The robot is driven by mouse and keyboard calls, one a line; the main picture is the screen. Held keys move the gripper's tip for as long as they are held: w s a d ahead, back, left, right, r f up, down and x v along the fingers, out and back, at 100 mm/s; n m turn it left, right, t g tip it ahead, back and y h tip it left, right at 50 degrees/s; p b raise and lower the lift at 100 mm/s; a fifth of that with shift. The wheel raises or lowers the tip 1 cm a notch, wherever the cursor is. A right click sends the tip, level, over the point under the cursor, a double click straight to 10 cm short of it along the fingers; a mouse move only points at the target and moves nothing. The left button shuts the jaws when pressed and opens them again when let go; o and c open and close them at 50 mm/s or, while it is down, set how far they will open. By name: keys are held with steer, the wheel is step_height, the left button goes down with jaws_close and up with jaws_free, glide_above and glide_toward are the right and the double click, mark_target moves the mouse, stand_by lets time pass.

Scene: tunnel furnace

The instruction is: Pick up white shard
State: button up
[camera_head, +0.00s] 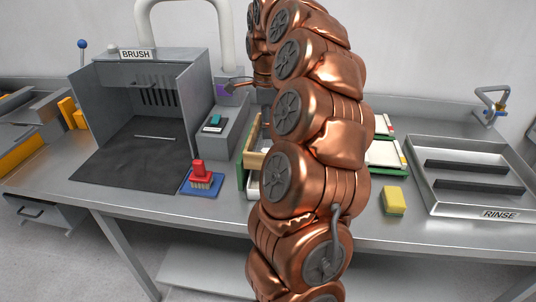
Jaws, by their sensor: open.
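I cannot make out a white shard for certain. Pale white pieces or surfaces show in the green-edged trays (384,167), which are partly hidden behind my copper arm.
The BRUSH booth (197,88) stands at left with a thin pale rod (155,137) inside. A red brush (199,174) sits on a blue base (203,190). A yellow sponge (394,201) lies right of my arm. The RINSE tray (444,208) is at far right.

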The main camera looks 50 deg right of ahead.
steer(key=shift+d+f, duration=0.15)
steer(key=shift+d, duration=0.1)
steer(key=shift+s+d+f+p, duration=0.2)
steer(key=shift+f+p, duration=0.45)
steer(key=shift+f, duration=1.25)
steer(key=shift+s+d+f+p, duration=0.15)
steer(key=shift+f+p, duration=0.5)
steer(key=shift+f, duration=1.25)
steer(key=shift+a, duration=0.1)
steer(key=c, duration=1.1)
